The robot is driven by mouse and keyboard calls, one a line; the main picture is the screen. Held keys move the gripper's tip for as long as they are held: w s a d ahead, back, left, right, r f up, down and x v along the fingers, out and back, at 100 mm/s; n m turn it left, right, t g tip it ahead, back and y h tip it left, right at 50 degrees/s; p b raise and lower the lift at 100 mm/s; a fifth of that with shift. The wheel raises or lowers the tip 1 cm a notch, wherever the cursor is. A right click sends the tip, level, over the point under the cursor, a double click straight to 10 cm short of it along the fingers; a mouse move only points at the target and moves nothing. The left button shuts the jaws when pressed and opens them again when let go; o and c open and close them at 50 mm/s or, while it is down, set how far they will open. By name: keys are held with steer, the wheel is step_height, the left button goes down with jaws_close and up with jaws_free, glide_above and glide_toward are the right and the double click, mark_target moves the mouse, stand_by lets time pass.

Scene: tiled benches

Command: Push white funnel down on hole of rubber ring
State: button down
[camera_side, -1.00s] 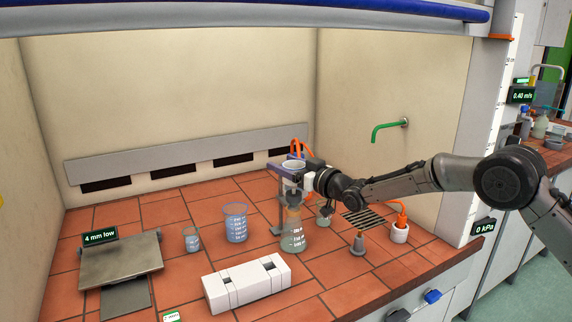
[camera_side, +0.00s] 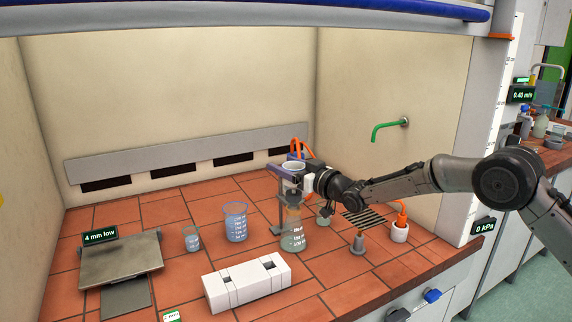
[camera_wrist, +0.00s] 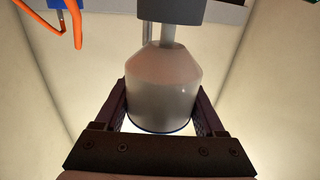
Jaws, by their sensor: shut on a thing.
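The white funnel (camera_wrist: 163,75) is between the two fingers of my gripper (camera_wrist: 160,100), which is shut on its wide body. In the wrist view its blue-edged rim faces the bottom of the picture and its narrow stem points to the top. The stem's end meets the dark grey rubber ring (camera_wrist: 172,10) and seems to be in its hole; how deep is hidden. In the side view the funnel (camera_side: 292,168) is upright above the conical flask (camera_side: 294,238).
A beaker (camera_side: 236,222) and a smaller beaker (camera_side: 192,239) stand left of the flask. A white block (camera_side: 246,284) lies in front. A metal plate (camera_side: 120,258) is at far left.

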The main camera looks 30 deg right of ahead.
steer(key=shift+f, duration=0.65)
jaws_free()
steer(key=shift+f, duration=0.1)
steer(key=v, duration=1.3)
steer(key=shift+s+d, duration=0.2)
steer(key=shift+s, duration=0.15)
